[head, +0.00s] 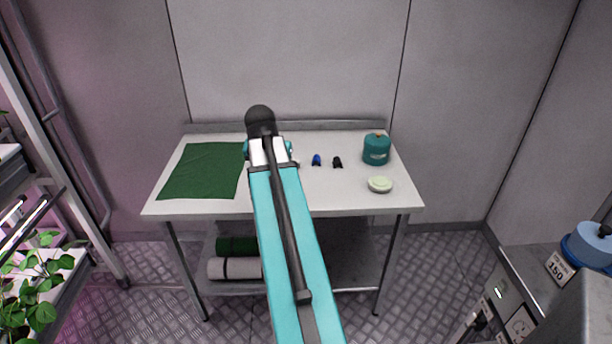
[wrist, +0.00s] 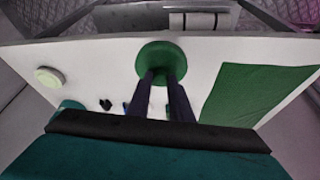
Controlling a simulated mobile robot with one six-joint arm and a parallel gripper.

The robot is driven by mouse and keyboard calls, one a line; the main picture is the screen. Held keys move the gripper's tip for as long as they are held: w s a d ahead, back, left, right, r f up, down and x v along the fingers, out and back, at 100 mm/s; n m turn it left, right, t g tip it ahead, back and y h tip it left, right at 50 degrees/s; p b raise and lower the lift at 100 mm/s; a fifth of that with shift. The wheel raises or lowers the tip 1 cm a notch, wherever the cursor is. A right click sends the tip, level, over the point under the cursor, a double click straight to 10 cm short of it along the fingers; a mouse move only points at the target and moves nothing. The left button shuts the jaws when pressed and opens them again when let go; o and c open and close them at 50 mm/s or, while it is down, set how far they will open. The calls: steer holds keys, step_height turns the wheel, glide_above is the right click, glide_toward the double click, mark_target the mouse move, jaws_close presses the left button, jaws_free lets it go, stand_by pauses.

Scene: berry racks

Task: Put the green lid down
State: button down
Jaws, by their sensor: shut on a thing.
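The green lid (wrist: 160,55) is round and shows in the wrist view at the upper middle, at the tips of my fingers. My gripper (wrist: 161,77) is shut on it, with two dark fingers reaching down to it. The lid is over the white table (wrist: 112,62), near its front edge; I cannot tell whether it touches the surface. In the head view my arm hides the lid and the fingers, and the white table (head: 330,195) shows on both sides of the arm.
A green cloth (head: 203,171) covers the table's left side. A teal canister (head: 376,150), a pale round dish (head: 380,185), and small blue (head: 316,160) and black (head: 337,162) items are on the right. Bare tabletop lies between them and my arm. Rolls (head: 235,268) lie on the lower shelf.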

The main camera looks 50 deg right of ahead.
steer(key=w+a+r+n+t+y, duration=0.1)
steer(key=w+a+n, duration=0.2)
steer(key=w+a, duration=0.5)
steer(key=w+a+r+n+t, duration=0.1)
steer(key=w+a+n, duration=0.3)
steer(key=a, duration=0.8)
steer(key=w+a+r+n+y, duration=0.1)
steer(key=w+a+n, duration=0.1)
steer(key=a, duration=1)
steer(key=w+a+r+n+y, duration=0.1)
steer(key=w+a+r+n, duration=0.1)
steer(key=a, duration=0.9)
steer(key=shift+w+a+n+y, duration=0.3)
steer(key=shift+w+a+n, duration=0.1)
steer(key=shift+w+n, duration=0.25)
steer(key=shift+a, duration=0.1)
